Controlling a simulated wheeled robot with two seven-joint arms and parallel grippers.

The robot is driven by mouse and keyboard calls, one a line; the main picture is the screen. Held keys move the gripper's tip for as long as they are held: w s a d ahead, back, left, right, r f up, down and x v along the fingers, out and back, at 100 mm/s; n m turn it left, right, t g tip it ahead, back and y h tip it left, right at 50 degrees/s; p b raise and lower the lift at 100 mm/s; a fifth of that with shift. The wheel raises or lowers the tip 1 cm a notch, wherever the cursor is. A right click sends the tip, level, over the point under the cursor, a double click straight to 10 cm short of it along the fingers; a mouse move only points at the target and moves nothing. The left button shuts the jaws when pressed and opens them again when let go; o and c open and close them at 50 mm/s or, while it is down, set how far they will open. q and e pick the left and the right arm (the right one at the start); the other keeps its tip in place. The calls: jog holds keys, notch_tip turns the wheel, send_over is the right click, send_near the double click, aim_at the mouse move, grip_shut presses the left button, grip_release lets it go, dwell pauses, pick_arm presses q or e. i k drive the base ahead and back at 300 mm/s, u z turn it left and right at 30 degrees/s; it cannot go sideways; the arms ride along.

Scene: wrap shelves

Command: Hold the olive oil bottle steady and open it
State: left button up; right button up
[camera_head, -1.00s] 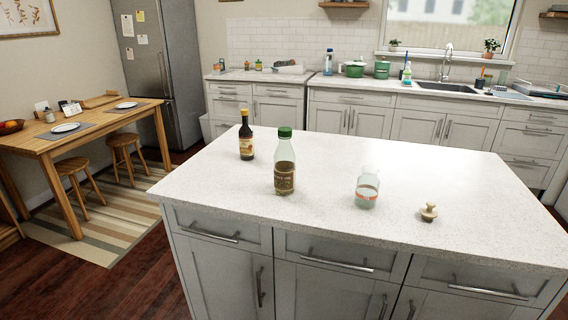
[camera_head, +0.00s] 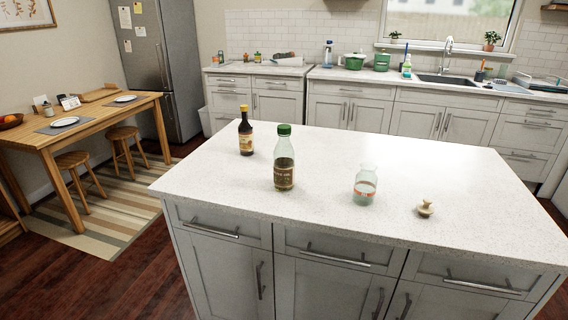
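A clear bottle with a green cap and a dark label (camera_head: 284,162) stands upright near the front edge of the white island. A dark bottle with a yellow cap (camera_head: 246,135) stands upright behind it to the left. I cannot read the labels well enough to tell for sure which one is the olive oil. Both caps are on. Neither of my grippers shows in the head view.
A glass jar (camera_head: 365,186) stands on the island (camera_head: 440,165), with a small cream knobbed lid (camera_head: 425,208) to its right. The island's right and back are clear. A wooden table (camera_head: 90,129) with stools stands at left.

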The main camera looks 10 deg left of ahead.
aim_at(284, 153)
jog(key=k, duration=1.15)
jog(key=u, duration=0.95)
jog(key=i, duration=1.2)
jog(key=z, duration=0.45)
jog(key=i, duration=0.6)
jog(key=z, duration=0.6)
